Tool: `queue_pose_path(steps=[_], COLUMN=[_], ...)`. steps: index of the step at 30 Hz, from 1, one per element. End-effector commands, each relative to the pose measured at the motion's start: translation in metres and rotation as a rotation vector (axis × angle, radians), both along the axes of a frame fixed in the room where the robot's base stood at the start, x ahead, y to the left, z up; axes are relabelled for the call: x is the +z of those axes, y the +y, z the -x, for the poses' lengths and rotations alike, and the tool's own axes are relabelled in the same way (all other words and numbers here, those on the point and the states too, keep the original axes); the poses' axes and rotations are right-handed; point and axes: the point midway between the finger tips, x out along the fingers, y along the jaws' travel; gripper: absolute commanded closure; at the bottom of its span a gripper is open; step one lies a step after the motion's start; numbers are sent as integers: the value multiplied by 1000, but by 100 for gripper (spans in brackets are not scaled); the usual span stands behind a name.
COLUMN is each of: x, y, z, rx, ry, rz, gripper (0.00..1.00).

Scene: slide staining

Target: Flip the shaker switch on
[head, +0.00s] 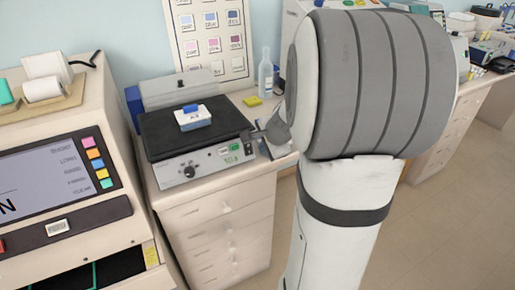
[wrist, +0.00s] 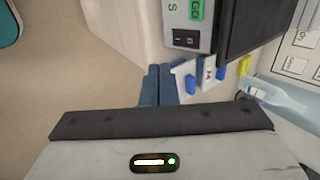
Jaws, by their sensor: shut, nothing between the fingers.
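The shaker (head: 165,172) stands on the bench with a dark platform (head: 160,137) on top. Its black rocker switch (wrist: 186,39) shows in the wrist view on the front panel, next to a green label (wrist: 197,9). I cannot tell the switch's position. My gripper (wrist: 159,68) is shut and empty, apart from the switch. In the head view it (head: 252,137) is by the shaker's front right corner, partly hidden by my arm.
A blue-and-white box (head: 193,118) rests on the platform. A clear bottle (head: 266,73) and a yellow block (head: 252,101) stand behind right. Small blue-and-white items (wrist: 208,73) lie beside the shaker. A large machine (head: 70,170) stands left. Open floor (wrist: 75,60) lies before the drawers.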

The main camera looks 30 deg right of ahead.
Motion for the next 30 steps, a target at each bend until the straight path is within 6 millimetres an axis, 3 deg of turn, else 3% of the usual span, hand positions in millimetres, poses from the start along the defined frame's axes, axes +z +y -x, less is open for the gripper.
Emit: queue_pose_path(steps=[9, 27, 30], x=[26, 28, 30], y=[0, 1, 14], z=[27, 28, 32], rx=[-1, 3, 65], ry=[-1, 1, 10], rz=[-1, 1, 23], gripper=[100, 100, 100])
